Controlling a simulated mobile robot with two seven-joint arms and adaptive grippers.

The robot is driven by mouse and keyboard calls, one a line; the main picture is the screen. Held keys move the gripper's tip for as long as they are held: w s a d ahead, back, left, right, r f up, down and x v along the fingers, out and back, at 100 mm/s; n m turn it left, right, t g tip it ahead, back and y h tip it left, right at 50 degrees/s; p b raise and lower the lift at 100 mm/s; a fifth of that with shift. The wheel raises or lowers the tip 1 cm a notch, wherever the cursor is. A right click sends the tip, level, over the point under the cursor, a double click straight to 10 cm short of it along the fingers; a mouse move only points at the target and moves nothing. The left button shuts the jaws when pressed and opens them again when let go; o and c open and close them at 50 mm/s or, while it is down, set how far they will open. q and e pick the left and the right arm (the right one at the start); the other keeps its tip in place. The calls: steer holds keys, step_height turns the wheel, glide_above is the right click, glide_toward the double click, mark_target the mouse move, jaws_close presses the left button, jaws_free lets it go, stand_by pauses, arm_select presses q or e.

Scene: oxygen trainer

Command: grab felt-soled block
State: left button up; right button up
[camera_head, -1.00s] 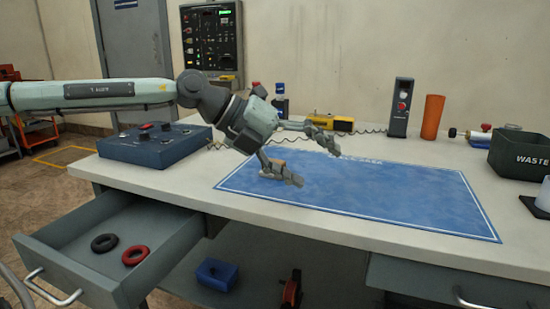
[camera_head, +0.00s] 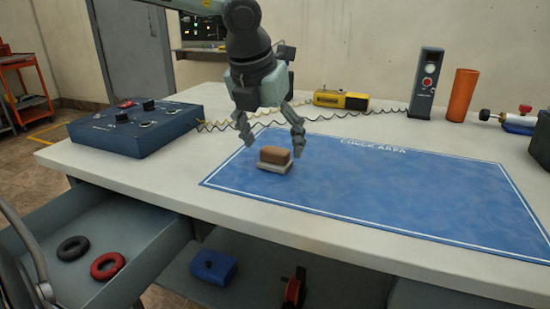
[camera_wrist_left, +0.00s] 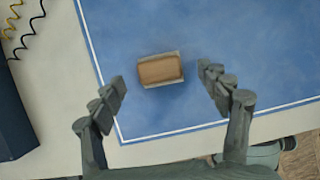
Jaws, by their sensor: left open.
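The felt-soled block (camera_head: 275,156) has a brown upper part on a pale grey sole. It lies on the left part of the blue mat (camera_head: 390,190), and in the left wrist view the block (camera_wrist_left: 160,69) sits between and beyond my fingertips. My left gripper (camera_head: 272,145) is open above the block, fingers pointing down on either side of it, without visible contact. It also shows in the left wrist view (camera_wrist_left: 162,88), with nothing between its fingers. My right gripper is not in view.
A blue control box (camera_head: 138,128) stands left of the mat. A yellow device (camera_head: 341,100), a grey handset stand (camera_head: 426,85) and an orange cylinder (camera_head: 461,95) stand behind it. An open drawer (camera_head: 130,245) holds a black ring (camera_head: 73,248) and a red ring (camera_head: 107,266). The mat's right side is clear.

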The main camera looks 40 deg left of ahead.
arm_select(q)
steer(key=shift+x, duration=1.35)
steer(key=c, duration=1.2)
steer(key=shift+r, duration=0.15)
